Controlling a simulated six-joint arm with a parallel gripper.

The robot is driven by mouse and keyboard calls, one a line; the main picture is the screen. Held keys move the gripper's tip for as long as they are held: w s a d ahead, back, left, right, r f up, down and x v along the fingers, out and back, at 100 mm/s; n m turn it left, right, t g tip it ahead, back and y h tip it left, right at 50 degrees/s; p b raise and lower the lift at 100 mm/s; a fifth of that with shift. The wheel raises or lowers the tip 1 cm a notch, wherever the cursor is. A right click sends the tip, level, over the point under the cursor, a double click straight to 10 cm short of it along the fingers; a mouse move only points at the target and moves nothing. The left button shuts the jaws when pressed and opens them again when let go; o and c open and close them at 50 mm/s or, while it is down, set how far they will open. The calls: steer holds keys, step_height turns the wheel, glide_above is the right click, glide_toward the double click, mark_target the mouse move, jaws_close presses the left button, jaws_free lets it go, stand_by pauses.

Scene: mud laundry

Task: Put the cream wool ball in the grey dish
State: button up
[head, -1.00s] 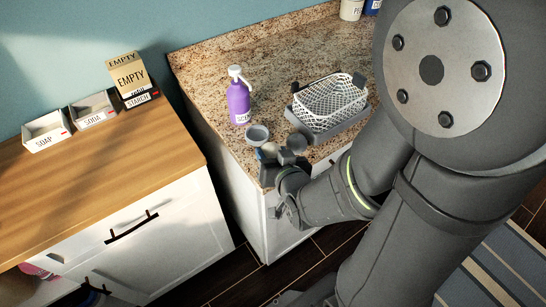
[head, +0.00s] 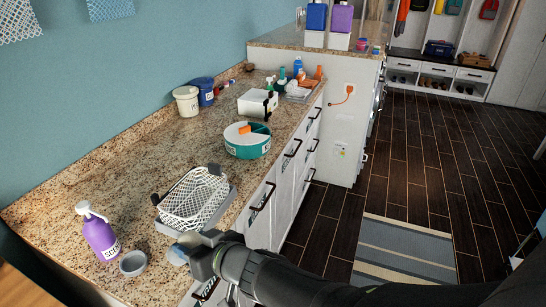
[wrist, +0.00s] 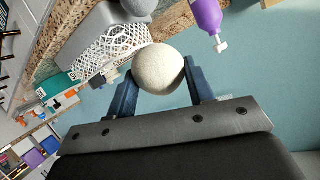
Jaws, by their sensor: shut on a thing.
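The cream wool ball (wrist: 158,69) is held between the two blue fingers of my gripper (wrist: 157,74) in the wrist view. The small round grey dish (head: 133,263) stands on the granite counter beside the purple bottle. A grey round shape at the top of the wrist view (wrist: 139,6) looks like the dish, partly cut off and beyond the ball.
The purple bottle (head: 98,233) stands left of the dish. A white mesh basket (head: 194,198) sits on a grey tray behind my gripper. Further back are a teal round container (head: 247,147) and white and blue tubs (head: 187,101). Bare granite lies left of the basket.

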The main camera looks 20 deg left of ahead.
steer(key=shift+w+d+r, duration=0.45)
steer(key=shift+w+r, duration=0.05)
steer(key=w+a+r+m+t, duration=0.1)
steer(key=w+a+r+m, duration=0.15)
steer(key=a, duration=0.25)
steer(key=m+t+h, duration=0.2)
steer(key=t, duration=0.1)
glide_above(136, 269)
steer(key=shift+n, duration=0.25)
step_height(136, 269, down, 9)
steer(key=shift+f, duration=1.95)
steer(key=shift+f, duration=0.3)
